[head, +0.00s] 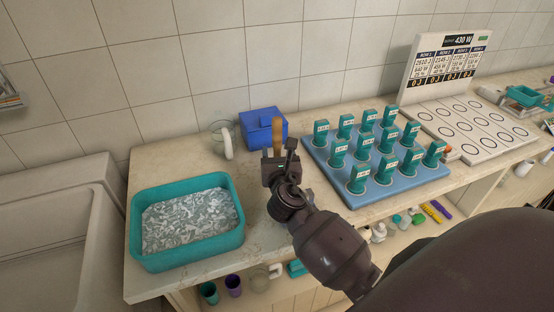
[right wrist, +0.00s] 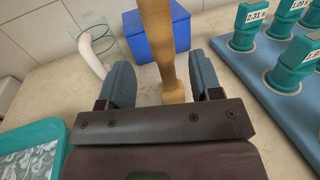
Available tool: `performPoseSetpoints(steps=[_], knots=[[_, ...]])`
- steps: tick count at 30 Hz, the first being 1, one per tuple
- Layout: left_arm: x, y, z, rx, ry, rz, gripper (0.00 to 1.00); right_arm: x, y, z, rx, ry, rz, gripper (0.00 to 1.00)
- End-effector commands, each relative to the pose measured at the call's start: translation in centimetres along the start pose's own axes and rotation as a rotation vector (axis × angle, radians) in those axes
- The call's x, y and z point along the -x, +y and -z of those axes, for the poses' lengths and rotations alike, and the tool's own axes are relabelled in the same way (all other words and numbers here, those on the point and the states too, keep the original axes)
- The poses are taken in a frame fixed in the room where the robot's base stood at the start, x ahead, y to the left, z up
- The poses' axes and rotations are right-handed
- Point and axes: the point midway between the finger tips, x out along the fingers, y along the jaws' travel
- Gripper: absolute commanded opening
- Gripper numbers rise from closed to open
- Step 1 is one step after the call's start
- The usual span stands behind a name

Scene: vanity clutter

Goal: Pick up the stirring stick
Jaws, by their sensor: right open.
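The stirring stick is a light wooden rod (head: 276,136), roughly upright in front of the blue box in the head view. In the right wrist view the stick (right wrist: 158,38) runs down between my two fingers, with a wider upper part and a rounded bulge lower down. Its lower end is hidden behind my gripper's body. My right gripper (head: 280,153) is open, with a finger on each side of the stick. In the right wrist view, gaps show between the stick and both fingers of the gripper (right wrist: 160,68). My left gripper is not in view.
A blue lidded box (head: 262,126) and a glass with a white handle (head: 228,146) stand just behind. A teal tub (head: 187,261) of grey pieces is left. A blue board (head: 417,189) with several labelled teal holders is right. A white circle-marked panel (head: 478,128) lies farther right.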

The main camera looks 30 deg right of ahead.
Motion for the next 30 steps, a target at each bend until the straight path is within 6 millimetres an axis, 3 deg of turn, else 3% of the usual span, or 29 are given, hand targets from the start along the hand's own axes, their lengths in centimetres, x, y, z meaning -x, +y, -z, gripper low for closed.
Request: performPoseSetpoints(steps=[10, 20, 30], knots=[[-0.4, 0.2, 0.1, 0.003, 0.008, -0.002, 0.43, -4.3, -0.3, 0.1, 0.002, -0.001, -0.001, 0.59], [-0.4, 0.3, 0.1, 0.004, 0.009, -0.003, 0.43, -5.0, -0.3, 0.1, 0.000, 0.000, -0.001, 0.59], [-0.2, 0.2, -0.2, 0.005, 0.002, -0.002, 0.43, -5.0, -0.3, 0.1, 0.000, 0.000, -0.001, 0.10]])
